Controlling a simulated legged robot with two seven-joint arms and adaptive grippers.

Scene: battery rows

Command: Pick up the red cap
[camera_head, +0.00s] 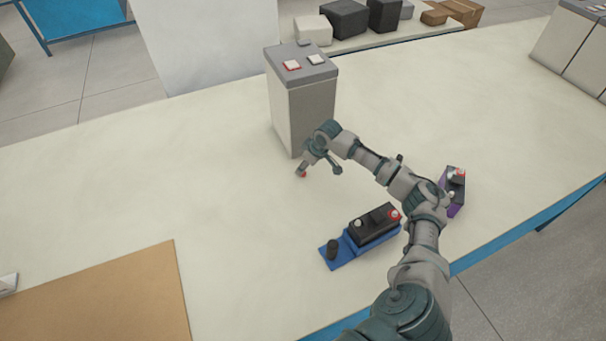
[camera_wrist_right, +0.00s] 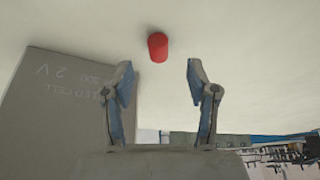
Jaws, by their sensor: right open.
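The small red cap (camera_head: 302,174) is on the white table, in front of the tall grey cell, partly hidden by a finger of my right gripper (camera_head: 319,170). In the right wrist view the red cap (camera_wrist_right: 157,47) is a short red cylinder. There it appears beyond the two spread fingertips of my right gripper (camera_wrist_right: 159,75), roughly centred between them. The gripper is open and empty. I cannot tell the exact gap between fingers and cap. My left gripper is not in view.
The tall grey cell (camera_head: 300,105) with red and white pads on top stands close behind the gripper. A black battery on a blue base (camera_head: 340,258) and a purple-and-black battery (camera_head: 456,185) lie near my right arm. A brown board (camera_head: 120,300) is at front left. The left middle table is clear.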

